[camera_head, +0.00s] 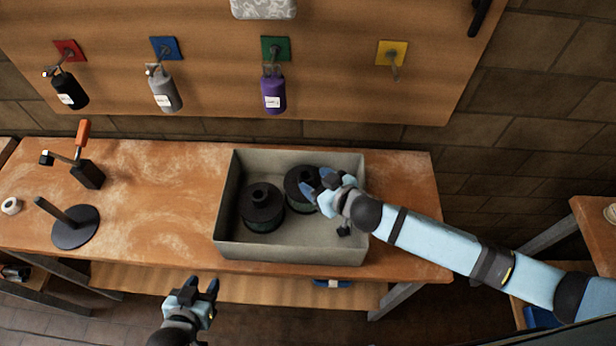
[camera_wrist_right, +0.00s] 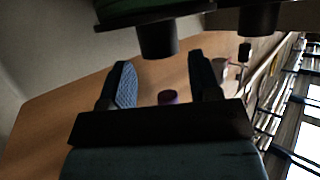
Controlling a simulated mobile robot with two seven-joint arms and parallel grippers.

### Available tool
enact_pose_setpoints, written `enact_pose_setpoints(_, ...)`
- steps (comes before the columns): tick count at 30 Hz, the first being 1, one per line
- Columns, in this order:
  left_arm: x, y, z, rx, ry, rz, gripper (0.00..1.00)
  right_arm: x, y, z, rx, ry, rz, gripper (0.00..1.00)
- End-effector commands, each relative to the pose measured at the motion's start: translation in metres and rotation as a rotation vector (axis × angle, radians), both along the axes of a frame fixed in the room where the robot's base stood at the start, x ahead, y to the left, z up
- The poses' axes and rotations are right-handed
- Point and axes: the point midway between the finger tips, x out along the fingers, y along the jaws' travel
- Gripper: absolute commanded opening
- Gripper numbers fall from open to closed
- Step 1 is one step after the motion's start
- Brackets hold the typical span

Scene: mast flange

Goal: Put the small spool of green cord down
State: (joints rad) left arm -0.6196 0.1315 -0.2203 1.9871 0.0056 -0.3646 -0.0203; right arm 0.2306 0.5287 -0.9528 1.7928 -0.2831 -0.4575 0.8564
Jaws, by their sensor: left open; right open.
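Two dark spools with a greenish tint stand upright in a grey open box (camera_head: 290,250): one left of centre (camera_head: 262,207), the other at the back right (camera_head: 300,190). I cannot tell which is the small one. My right gripper (camera_head: 320,183) is open over the right edge of the back-right spool and hides part of it. In the right wrist view a green-edged spool (camera_wrist_right: 157,40) shows its dark hub beyond the open fingers (camera_wrist_right: 163,82); nothing is between them. My left gripper (camera_head: 203,288) is open and empty, in front of the bench.
The box stands on a wooden bench (camera_head: 160,190). A black round base with a peg (camera_head: 75,228), a dark block with an orange handle (camera_head: 87,172) and a white ring (camera_head: 11,205) are at left. Bottles hang on the board behind.

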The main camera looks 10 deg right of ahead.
Motion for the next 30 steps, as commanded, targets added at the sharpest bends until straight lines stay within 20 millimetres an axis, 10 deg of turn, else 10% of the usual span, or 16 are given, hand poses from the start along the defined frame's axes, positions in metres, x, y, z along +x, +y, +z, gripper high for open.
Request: enact_pose_setpoints(30, 0.001, -0.001, -0.015, 0.000, -0.003, -0.004, 0.43, -0.016, -0.009, 0.031, 0.022, -0.072, 0.024, 0.57)
